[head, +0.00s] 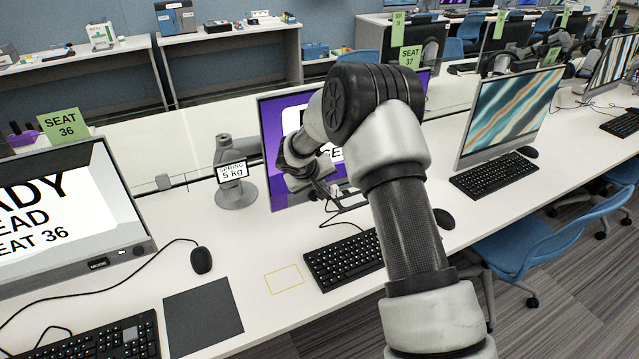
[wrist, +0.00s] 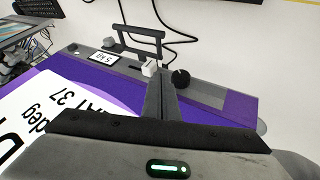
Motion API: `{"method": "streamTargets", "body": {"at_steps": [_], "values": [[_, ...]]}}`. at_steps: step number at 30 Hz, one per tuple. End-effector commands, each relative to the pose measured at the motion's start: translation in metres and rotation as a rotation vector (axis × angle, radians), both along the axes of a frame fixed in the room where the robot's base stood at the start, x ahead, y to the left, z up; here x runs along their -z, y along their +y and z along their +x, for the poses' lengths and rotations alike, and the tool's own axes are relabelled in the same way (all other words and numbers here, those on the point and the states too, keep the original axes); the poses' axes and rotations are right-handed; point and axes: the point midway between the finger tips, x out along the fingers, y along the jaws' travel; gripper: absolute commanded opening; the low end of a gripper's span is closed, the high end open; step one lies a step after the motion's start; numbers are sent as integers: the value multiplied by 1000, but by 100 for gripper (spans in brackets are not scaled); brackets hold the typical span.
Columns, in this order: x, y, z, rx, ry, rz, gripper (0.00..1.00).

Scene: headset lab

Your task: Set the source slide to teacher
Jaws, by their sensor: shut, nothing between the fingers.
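The purple-screened monitor (head: 272,150) stands at the middle desk, mostly behind my arm in the head view. In the wrist view, its screen (wrist: 70,95) and grey lower bezel (wrist: 205,92) show rotated. A small white slide knob (wrist: 149,69) sits on the bezel, beside a dark slot and a small white label (wrist: 103,58) whose text I cannot read clearly. A round black knob (wrist: 181,78) is to its right. My gripper (wrist: 160,80) is shut and empty, its fingertips close to the white knob; I cannot tell whether they touch.
A keyboard (head: 343,258) and mouse (head: 443,219) lie before the monitor. A grey stand marked 5 kg (head: 235,185) is on its left. The Seat 36 monitor (head: 70,215) is further left, and another monitor (head: 510,112) is right. Cables run below the bezel.

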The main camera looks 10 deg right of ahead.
Motion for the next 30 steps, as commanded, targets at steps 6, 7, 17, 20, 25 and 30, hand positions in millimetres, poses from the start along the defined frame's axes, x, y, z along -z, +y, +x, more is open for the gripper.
{"method": "streamTargets", "body": {"at_steps": [6,7,17,20,25,30], "values": [[28,-12,18,2,1,2,0],[31,-13,20,1,1,1,0],[40,-16,25,0,-1,0,0],[40,-16,25,0,-1,0,0],[44,-24,28,2,-1,-1,0],[45,-51,37,5,-3,0,0]]}}
